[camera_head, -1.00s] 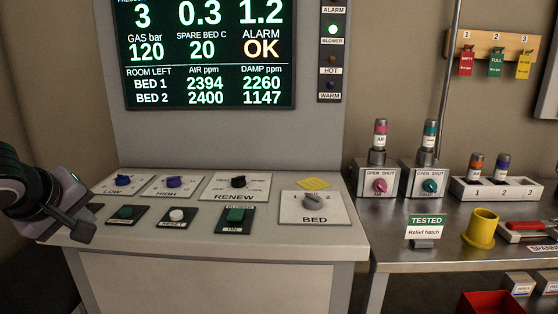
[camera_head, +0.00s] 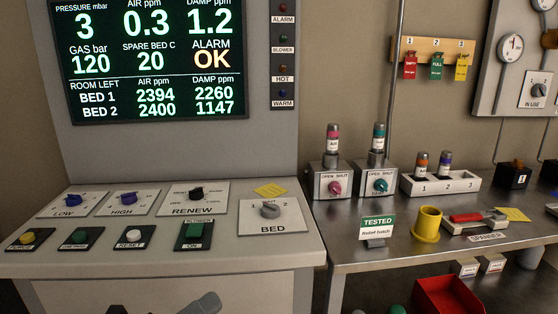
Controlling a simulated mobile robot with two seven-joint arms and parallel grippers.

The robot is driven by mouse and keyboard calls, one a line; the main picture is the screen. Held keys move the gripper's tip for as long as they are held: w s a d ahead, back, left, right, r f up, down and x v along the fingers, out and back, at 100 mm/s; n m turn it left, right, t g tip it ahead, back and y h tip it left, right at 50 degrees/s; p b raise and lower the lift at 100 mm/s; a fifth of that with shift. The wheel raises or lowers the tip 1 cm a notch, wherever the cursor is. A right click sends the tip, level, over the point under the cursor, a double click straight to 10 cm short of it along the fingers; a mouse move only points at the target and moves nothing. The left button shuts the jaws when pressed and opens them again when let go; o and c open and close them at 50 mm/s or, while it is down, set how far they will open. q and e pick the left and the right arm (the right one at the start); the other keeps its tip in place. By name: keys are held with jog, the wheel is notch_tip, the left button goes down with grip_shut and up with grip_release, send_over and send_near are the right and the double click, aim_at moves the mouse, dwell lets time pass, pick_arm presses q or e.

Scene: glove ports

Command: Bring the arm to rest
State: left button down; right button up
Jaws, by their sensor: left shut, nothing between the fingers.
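My left gripper (camera_head: 205,303) shows only in part at the bottom edge of the head view, in front of the control desk (camera_head: 250,262). Its fingers are shut with nothing between them, and most of the arm is cut off by the frame. It is apart from the desk's knobs and buttons, which sit higher in the picture. My right gripper is out of view.
The desk carries a BED knob (camera_head: 270,209), a RENEW knob (camera_head: 196,193) and a green ON switch (camera_head: 194,231). On the steel bench at right stand a yellow cup (camera_head: 427,224), a TESTED sign (camera_head: 377,227) and valve boxes. A red bin (camera_head: 447,296) is below.

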pick_arm(q)
jog(key=s+a+f+n+g+y, duration=0.1)
jog(key=s+a+f+n+y, duration=0.2)
jog(key=f+n, duration=0.6)
jog(key=s+a+f+n+y+p, duration=0.1)
jog(key=s+a+f+n+y, duration=0.2)
jog(key=f+n, duration=0.6)
jog(key=s+a+f+n+g+y+p, duration=0.1)
jog(key=s+a+f+n+y, duration=0.2)
jog(key=s+f+n+y, duration=0.4)
jog(key=f+n+y, duration=0.1)
jog(key=f+n, duration=0.1)
jog(key=n, duration=0.2)
jog(key=shift+n+g, duration=0.3)
jog(key=shift+r, duration=0.1)
dwell(0.9)
